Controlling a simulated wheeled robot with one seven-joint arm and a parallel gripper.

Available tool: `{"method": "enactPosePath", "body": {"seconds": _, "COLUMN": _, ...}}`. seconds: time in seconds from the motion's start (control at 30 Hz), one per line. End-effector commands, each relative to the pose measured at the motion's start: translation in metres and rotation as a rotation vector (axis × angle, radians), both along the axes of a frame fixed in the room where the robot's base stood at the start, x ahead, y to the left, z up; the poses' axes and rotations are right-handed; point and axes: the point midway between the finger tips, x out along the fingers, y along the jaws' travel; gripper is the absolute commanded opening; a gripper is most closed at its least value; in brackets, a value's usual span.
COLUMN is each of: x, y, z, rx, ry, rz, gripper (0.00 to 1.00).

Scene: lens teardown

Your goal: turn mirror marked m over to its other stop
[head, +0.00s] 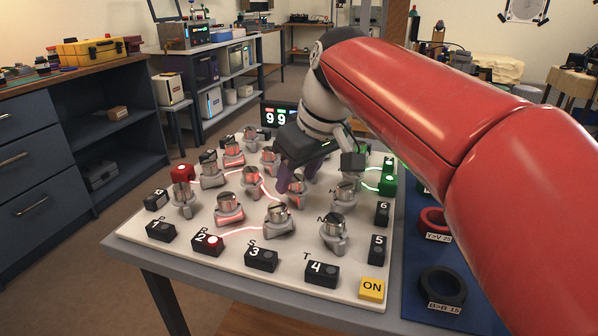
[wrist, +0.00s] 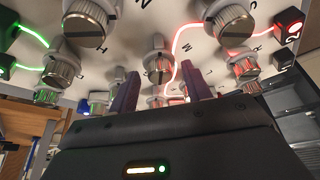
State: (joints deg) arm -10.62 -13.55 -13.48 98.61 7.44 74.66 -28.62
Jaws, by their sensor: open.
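The mirrors are silver round knobs on grey bases. The front-row mirror (head: 277,218) just left of the one beside the letter N (head: 334,230) appears to be mirror m, but I cannot read its letter. A red beam reaches it. My gripper (head: 291,180) is open, its purple fingers pointing down among the mirrors behind it. In the wrist view, one mirror (wrist: 158,65) shows between the two fingertips (wrist: 163,88). I cannot tell whether the fingers touch it. My gripper body hides part of the board's back right.
The white board (head: 150,240) holds several other mirrors, close together. Numbered black blocks stand along its edge, with a red-lit block 2 (head: 207,243) and a yellow ON block (head: 372,289). A blue mat (head: 412,300) with rings (head: 442,284) lies to the right.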

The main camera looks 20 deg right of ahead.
Motion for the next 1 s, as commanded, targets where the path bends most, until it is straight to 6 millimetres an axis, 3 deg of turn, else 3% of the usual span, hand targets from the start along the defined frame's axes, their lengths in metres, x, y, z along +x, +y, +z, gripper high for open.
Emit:
{"method": "enactPosePath", "body": {"seconds": 0.17, "x": -0.002, "y": -0.001, "z": 0.006, "rx": 0.0, "ry": -0.002, "rz": 0.0, "gripper": 0.49}}
{"method": "enactPosePath", "body": {"seconds": 0.6, "x": -0.024, "y": -0.012, "z": 0.067, "rx": 0.0, "ry": -0.002, "rz": 0.0, "gripper": 0.49}}
{"method": "enactPosePath", "body": {"seconds": 1.0, "x": -0.027, "y": -0.013, "z": 0.072, "rx": 0.0, "ry": 0.0, "rz": 0.0, "gripper": 0.49}}
